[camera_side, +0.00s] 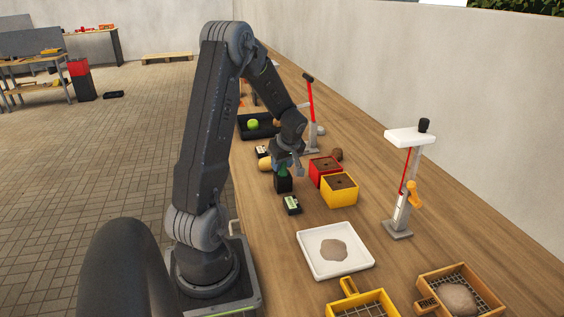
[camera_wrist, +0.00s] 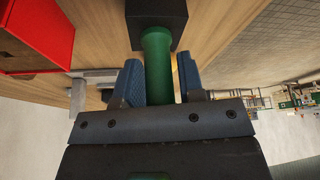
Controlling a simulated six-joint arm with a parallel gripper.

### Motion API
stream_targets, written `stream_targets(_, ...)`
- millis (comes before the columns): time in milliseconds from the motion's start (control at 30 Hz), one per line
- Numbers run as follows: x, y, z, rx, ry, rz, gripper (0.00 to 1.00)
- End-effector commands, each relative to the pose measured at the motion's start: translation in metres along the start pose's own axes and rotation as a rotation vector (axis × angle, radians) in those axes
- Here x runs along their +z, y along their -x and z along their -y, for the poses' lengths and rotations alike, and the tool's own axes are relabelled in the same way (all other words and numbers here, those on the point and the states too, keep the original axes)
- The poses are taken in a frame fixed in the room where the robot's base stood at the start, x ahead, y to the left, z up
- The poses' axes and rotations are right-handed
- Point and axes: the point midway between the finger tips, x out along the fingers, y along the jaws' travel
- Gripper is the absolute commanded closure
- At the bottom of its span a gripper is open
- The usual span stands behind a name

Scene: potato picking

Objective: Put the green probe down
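The green probe (camera_wrist: 158,65) stands out of a black block (camera_wrist: 157,25) in the wrist view. In the side view the probe (camera_side: 283,170) is small and partly covered, with the black block (camera_side: 283,185) just below it. My gripper (camera_wrist: 160,80) has its two blue fingers on either side of the green shaft, close against it, and looks shut on it. In the side view my gripper (camera_side: 287,165) points down at the probe. The probe's lower end is hidden in the block. Whether the block rests on the table is hard to tell.
A red box (camera_side: 325,171) and a yellow box (camera_side: 340,190) of soil stand just right. A small meter (camera_side: 292,204) lies in front. A white tray (camera_side: 304,257) is nearer. A white-topped stand (camera_side: 408,137) is further right. A black tray (camera_side: 243,133) lies behind.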

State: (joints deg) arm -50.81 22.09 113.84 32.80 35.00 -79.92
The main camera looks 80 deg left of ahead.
Motion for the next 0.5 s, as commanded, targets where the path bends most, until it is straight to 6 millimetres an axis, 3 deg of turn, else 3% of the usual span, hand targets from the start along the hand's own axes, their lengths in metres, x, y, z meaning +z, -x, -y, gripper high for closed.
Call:
stream_targets(133,-0.0001,0.0002,0.0000,0.000,0.000,0.000,0.50)
stream_targets(500,-0.0043,0.0093,-0.0004,0.003,0.001,-0.002,0.50)
